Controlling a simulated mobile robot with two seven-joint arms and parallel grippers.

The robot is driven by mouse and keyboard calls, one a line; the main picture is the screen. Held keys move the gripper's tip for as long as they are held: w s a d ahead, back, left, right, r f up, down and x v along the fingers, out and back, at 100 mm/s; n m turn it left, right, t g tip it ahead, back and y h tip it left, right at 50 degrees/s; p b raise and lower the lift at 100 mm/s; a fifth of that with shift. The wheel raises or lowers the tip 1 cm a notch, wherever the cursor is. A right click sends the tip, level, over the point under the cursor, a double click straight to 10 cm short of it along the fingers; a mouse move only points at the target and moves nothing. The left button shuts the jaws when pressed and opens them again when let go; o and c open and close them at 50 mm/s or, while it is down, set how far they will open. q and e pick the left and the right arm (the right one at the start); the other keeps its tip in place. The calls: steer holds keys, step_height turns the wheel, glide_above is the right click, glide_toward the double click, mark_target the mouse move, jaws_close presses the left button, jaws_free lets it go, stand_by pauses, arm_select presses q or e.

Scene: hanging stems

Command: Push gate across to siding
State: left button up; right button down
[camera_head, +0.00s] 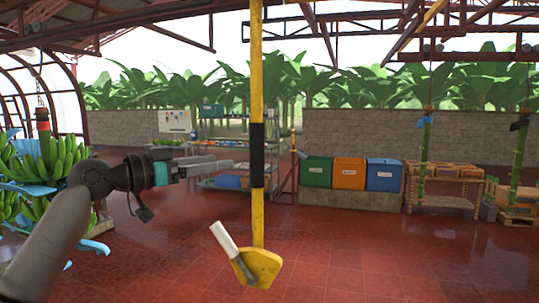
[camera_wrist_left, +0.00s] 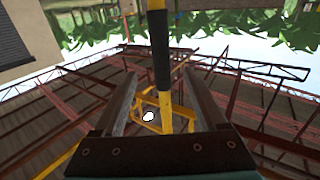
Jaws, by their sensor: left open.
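A yellow upright bar (camera_head: 257,80) with a black band (camera_head: 257,155) hangs in the middle of the head view; it looks like the gate's lever. A yellow plate (camera_head: 263,268) with a pale, tilted handle-like piece (camera_head: 224,237) is at its foot. My left gripper (camera_head: 228,167) is open and level, just left of the bar, near the black band's lower part. In the left wrist view the black band (camera_wrist_left: 161,65) lines up between my two open fingers (camera_wrist_left: 155,85); I cannot tell whether it is inside them. My right gripper is out of view.
Banana bunches (camera_head: 45,165) with blue sheets hang at the left by my arm. Green, orange (camera_head: 350,173) and blue bins stand against a low wall behind. Stems (camera_head: 424,150) hang at the right near wooden racks (camera_head: 445,185). The red floor (camera_head: 360,250) in front is clear.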

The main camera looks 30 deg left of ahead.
mark_target(263, 154)
arm_select(q)
steer(key=p+x, duration=0.6)
steer(key=x, duration=0.7)
steer(key=shift+w, duration=0.35)
steer(key=shift+w+d+p, duration=0.3)
steer(key=shift+w+p, duration=0.1)
steer(key=shift+w, duration=0.25)
steer(key=shift+f, duration=0.1)
jaws_close()
stand_by(0.5)
